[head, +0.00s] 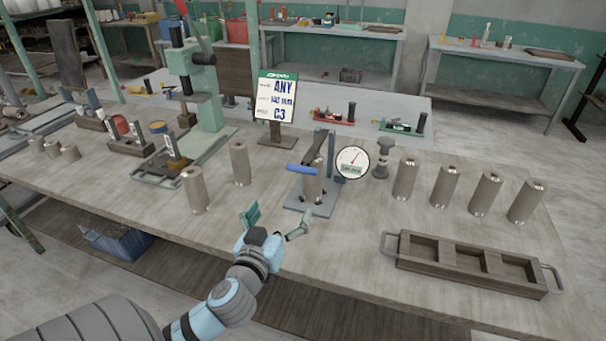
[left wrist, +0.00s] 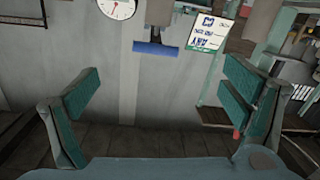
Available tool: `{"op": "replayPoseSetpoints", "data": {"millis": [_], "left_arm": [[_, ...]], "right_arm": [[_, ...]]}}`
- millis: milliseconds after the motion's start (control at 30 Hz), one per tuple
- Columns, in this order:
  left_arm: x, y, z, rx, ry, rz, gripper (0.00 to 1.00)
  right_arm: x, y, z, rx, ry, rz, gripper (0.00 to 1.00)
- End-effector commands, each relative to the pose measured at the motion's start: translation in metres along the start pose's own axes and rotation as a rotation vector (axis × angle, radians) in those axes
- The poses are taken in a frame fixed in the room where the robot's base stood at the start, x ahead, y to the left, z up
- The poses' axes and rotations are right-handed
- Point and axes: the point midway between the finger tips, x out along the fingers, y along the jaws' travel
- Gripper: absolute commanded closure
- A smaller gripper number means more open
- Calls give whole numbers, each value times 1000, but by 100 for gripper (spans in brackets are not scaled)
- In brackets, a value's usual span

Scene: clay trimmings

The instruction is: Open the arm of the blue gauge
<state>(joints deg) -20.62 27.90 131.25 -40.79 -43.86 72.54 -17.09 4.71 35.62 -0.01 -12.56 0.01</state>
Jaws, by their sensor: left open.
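The gauge (head: 322,207) stands near the middle of the bench, with a grey-blue base and upright. In the left wrist view the blue handle (left wrist: 156,48) shows beyond the open green fingertips (left wrist: 163,85), and the dial (left wrist: 117,7) is at the top edge. My right gripper is not in view.
Metal cylinders (head: 193,190) stand left of the gauge and several more (head: 444,187) to its right. A wooden tray (head: 420,263) with metal handles lies at the front right. A sign (head: 275,97) and a green press (head: 207,98) stand behind. The bench front centre is clear.

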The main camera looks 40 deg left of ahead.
Motion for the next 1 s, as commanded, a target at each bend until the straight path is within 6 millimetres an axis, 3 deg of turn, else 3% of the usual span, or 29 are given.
{"op": "replayPoseSetpoints", "data": {"millis": [167,500,600,767,1000], "left_arm": [[21,7,-14,-28,49,38,7],[116,10,-18,-29,45,34,7],[133,10,-18,-29,43,34,7],[146,11,-18,-29,43,36,7],[148,11,-17,-28,42,35,7]], "right_arm": [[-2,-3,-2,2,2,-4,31],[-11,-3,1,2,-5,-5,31],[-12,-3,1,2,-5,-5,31],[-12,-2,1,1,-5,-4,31],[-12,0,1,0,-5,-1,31]]}}
